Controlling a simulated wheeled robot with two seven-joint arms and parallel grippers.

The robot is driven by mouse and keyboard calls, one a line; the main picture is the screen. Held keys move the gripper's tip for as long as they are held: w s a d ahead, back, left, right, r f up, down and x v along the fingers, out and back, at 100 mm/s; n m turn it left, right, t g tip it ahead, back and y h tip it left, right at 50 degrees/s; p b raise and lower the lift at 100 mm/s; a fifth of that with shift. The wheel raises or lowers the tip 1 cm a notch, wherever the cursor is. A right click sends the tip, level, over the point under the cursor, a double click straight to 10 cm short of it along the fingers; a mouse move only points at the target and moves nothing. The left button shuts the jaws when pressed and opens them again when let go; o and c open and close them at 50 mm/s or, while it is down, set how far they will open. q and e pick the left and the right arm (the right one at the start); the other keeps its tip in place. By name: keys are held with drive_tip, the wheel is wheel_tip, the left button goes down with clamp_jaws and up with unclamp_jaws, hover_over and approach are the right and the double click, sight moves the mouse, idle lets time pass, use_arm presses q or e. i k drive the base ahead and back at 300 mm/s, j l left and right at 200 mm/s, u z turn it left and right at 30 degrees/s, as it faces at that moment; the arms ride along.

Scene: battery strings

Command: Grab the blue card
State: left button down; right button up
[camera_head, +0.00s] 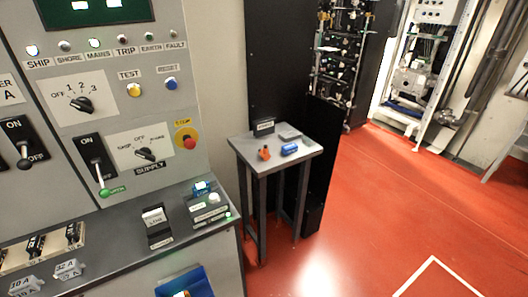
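A small blue card-like piece (201,188) stands upright at the back of a grey device (209,207) on the console's ledge, left of centre. The device has a small green light at its front right corner. A second blue item (290,149), small and blocky, lies on the small grey side table (308,153). Both are too small to read, so I cannot tell for sure which one is the blue card. Neither of my grippers shows in the head view.
An orange item (264,154) and a black sign (264,127) are on the side table. A black labelled block (156,228) stands on the ledge. A blue bin (196,279) is below it. The control panel (110,100) rises at left. Red floor (390,220) is clear at right.

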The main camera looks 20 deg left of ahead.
sight(202, 188)
drive_tip(key=j+u, duration=0.1)
drive_tip(key=u, duration=0.35)
drive_tip(key=i+u, duration=0.1)
drive_tip(key=u, duration=0.35)
drive_tip(key=i+u, duration=0.1)
drive_tip(key=u, duration=0.35)
drive_tip(key=l+u, duration=0.1)
drive_tip(key=l, duration=0.55)
